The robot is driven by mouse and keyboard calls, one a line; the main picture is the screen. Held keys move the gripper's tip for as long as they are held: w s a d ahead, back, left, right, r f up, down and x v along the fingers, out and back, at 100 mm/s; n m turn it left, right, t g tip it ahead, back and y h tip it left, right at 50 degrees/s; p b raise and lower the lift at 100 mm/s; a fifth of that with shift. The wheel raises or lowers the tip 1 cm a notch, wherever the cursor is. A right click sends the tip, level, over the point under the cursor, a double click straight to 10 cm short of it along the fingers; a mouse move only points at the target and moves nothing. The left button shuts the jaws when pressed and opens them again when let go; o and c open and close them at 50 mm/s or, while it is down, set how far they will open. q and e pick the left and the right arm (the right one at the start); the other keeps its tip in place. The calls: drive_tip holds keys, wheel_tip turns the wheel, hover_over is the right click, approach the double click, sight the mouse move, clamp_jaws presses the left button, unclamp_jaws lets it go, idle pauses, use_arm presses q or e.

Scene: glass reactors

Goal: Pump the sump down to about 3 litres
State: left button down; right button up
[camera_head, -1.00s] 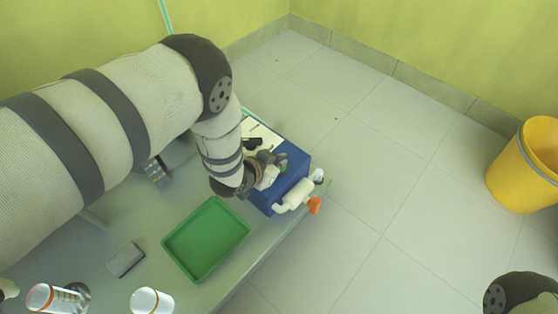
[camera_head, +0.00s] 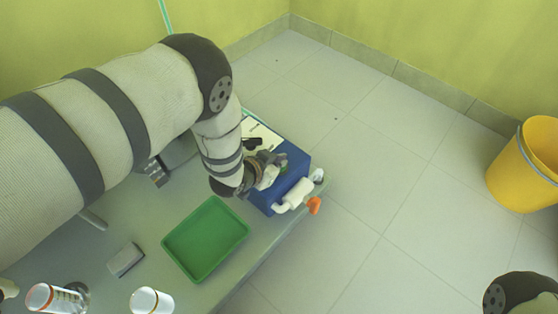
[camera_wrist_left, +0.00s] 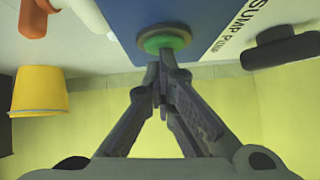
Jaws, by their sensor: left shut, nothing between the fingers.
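The blue pump box (camera_head: 294,165) stands at the far right corner of the grey table. A white pipe fitting (camera_head: 294,196) and an orange part (camera_head: 314,205) are on its near side. Nothing is between the fingers. My right gripper is out of view. No sump level reading can be made out.
A green tray (camera_head: 207,238) lies on the table in front of the pump. A small grey block (camera_head: 125,260), a glass vessel with an orange rim (camera_head: 52,298) and a white-topped container (camera_head: 150,301) are nearer. A yellow bucket (camera_head: 527,165) stands on open floor at right.

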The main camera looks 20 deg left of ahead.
use_arm(q)
drive_tip(key=shift+s+d+f, duration=0.1)
drive_tip(key=shift+s+f, duration=0.3)
drive_tip(key=shift+f, duration=0.1)
drive_tip(key=r+p, duration=0.2)
drive_tip(key=r, duration=0.1)
drive_tip(key=r+p, duration=0.2)
drive_tip(key=shift+w+d+r, duration=0.15)
drive_tip(key=shift+w+r, duration=0.1)
drive_tip(key=p+v, duration=0.4)
drive_tip(key=v, duration=0.6)
drive_tip(key=shift+f, duration=0.2)
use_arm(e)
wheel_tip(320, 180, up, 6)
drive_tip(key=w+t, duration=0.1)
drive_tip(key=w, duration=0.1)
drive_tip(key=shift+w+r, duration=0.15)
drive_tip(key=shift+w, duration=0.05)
